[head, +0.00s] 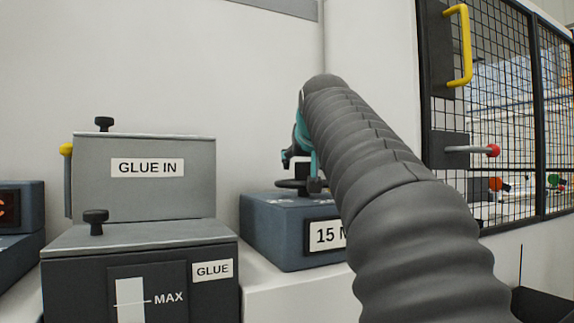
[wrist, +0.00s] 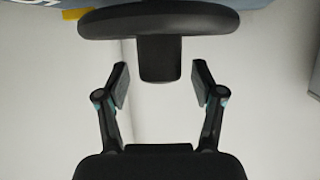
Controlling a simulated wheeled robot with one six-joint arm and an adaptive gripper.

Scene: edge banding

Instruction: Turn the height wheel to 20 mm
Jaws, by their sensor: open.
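The height wheel is a black disc (head: 288,184) on top of a blue-grey box (head: 278,228) in the head view, partly hidden by my gripper and arm. The box's label (head: 325,235) reads "15 M" before my arm cuts it off. In the wrist view the black wheel (wrist: 158,22) lies across the top, with a short black stub (wrist: 159,62) pointing toward my gripper. My gripper (wrist: 160,78) is open, one finger on each side of the stub, with a visible gap on both sides. In the head view my gripper (head: 302,165) is at the wheel, mostly behind my arm.
A grey glue box (head: 145,200) labelled "GLUE IN" and a dark glue tank (head: 80,290) with a MAX mark stand left. A mesh door (head: 500,110) with a yellow handle (head: 464,45) and a red-tipped lever (head: 492,150) is at the right.

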